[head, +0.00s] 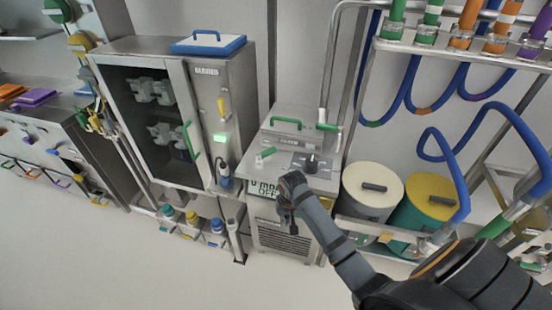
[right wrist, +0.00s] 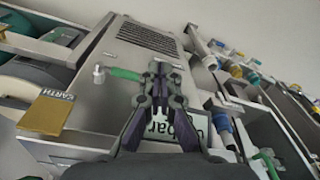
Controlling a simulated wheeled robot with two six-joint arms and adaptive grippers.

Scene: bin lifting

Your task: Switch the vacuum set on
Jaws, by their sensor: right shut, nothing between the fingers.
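The vacuum set (head: 284,232) is a steel cabinet in the middle of the head view. Its front panel (head: 263,188) reads "0 mbar" and "OFF". On its sloping top are a black knob (head: 312,163) and a small green-and-white fitting (head: 265,154). My right gripper (head: 287,206) is shut and empty, in front of the cabinet, and hides the panel's right part. In the right wrist view the shut fingers (right wrist: 160,78) cover part of the white "mbar" panel (right wrist: 187,133). I cannot tell if they touch the cabinet. My left gripper is out of view.
A glass-doored steel oven (head: 178,110) stands to the left. White and green drums (head: 371,188) stand close to the right, beside a rack with blue hoses (head: 405,95). A yellow "EARTH" tag (right wrist: 47,112) shows in the right wrist view. The floor in front is clear.

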